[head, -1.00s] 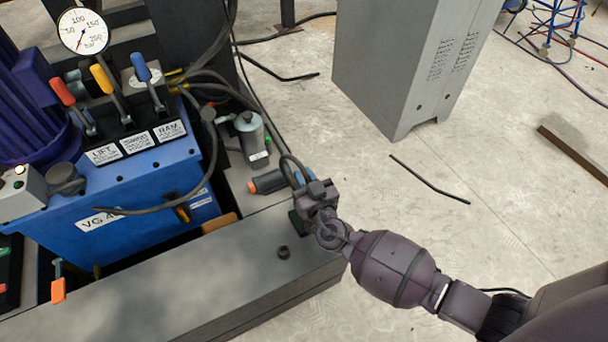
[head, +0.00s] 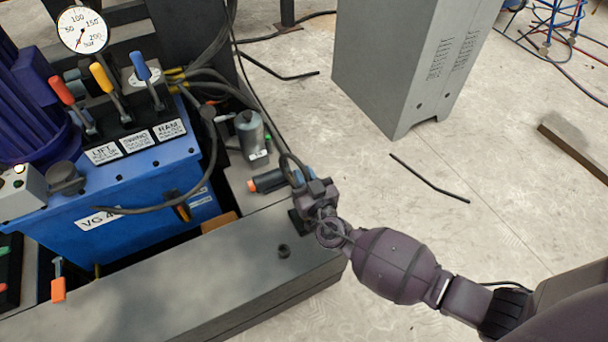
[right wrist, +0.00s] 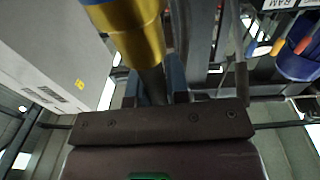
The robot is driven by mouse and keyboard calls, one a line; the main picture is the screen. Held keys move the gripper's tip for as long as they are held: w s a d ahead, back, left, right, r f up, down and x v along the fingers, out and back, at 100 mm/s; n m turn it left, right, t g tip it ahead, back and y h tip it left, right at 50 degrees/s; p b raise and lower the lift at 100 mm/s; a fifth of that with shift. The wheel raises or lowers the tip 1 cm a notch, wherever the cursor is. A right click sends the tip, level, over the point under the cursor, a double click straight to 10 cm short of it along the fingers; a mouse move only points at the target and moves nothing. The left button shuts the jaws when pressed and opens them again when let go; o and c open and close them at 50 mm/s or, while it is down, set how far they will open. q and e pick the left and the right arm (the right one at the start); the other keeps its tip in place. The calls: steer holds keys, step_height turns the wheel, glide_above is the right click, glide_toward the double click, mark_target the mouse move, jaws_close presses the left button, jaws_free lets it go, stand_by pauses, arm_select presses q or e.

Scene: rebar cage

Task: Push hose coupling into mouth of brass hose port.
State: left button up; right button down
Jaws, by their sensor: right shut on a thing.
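My right gripper (head: 302,178) is at the right end of the dark beam, near the blue power unit. Its bluish fingers are shut on a dark piece (right wrist: 152,85), seen in the right wrist view. A brass-coloured cylinder with a blue part (right wrist: 138,32) adjoins that piece; I take them together as the hose coupling. In the head view a dark cylinder with an orange end (head: 266,182) lies just left of the fingers. I cannot tell whether it is the coupling or the port. The brass port's mouth cannot be made out. My left gripper is out of view.
The blue power unit (head: 135,215) with levers and a gauge (head: 82,30) stands left. A grey canister (head: 251,135) stands behind the gripper. The dark beam (head: 190,280) runs in front. A grey cabinet (head: 400,65) stands behind right; the floor between is mostly clear.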

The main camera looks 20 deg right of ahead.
steer(key=shift+f, duration=1.85)
stand_by(0.6)
steer(key=c, duration=1)
jaws_free()
steer(key=s, duration=1.1)
steer(key=shift+f+p, duration=0.2)
steer(key=shift+p, duration=0.1)
steer(key=shift+w, duration=0.1)
